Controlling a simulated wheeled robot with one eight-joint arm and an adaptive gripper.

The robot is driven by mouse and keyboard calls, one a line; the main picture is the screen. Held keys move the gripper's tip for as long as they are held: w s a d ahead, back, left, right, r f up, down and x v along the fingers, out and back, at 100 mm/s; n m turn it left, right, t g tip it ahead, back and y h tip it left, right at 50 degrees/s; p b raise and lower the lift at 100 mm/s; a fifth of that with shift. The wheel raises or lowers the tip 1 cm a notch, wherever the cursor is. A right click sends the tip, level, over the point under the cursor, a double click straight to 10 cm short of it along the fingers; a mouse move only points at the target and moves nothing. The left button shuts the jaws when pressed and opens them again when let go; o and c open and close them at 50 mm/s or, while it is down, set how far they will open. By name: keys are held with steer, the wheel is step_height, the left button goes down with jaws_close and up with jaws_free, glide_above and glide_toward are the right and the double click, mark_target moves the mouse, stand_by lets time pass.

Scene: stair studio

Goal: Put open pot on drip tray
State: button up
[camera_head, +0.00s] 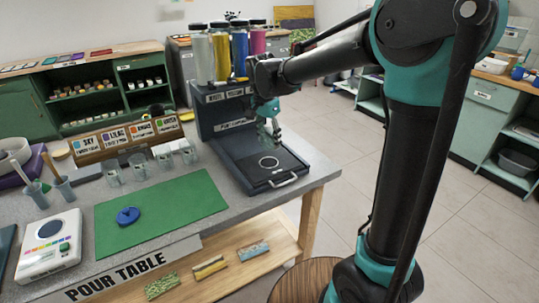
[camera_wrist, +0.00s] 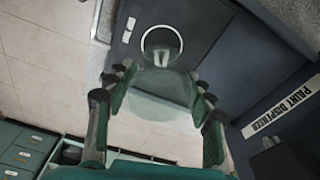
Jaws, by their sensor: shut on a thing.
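My gripper (camera_head: 266,108) is shut on a clear glass pot (camera_head: 270,131) and holds it at the paint dispenser (camera_head: 222,112). In the wrist view the see-through pot (camera_wrist: 160,88) sits between the two fingers of my gripper (camera_wrist: 160,105). The dark drip tray (camera_head: 285,178) projects from the dispenser's foot, with a white ring mark (camera_head: 268,162) on it. The pot appears above and behind the ring in the head view; the gap under it is hard to judge. The ring (camera_wrist: 162,40) shows just past the pot in the wrist view.
Several clear cups (camera_head: 139,167) stand left of the dispenser, before a label rack (camera_head: 125,137). A blue lid (camera_head: 128,215) lies on a green mat (camera_head: 160,212). A scale (camera_head: 50,243) stands at the left. Paint cylinders (camera_head: 221,52) top the dispenser.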

mark_target(270, 162)
steer(key=shift+f, duration=3.4)
steer(key=o, duration=1.4)
steer(key=shift+f, duration=0.15)
steer(key=shift+o, duration=0.2)
steer(key=r, duration=0.8)
steer(key=s+a+r, duration=0.1)
steer(key=r, duration=0.3)
steer(key=shift+r, duration=0.1)
steer(key=s+d+f+n+t+y, duration=0.1)
steer(key=s+d+f+n, duration=0.15)
steer(key=d+f, duration=0.4)
steer(key=s+d+f+n, duration=0.2)
steer(key=s+d+f, duration=0.15)
steer(key=d, duration=0.55)
steer(key=s+d+f+n+t, duration=0.2)
steer(key=s+d+f+n, duration=0.2)
steer(key=s+d+f, duration=0.5)
steer(key=s, duration=0.3)
steer(key=shift+s, duration=0.15)
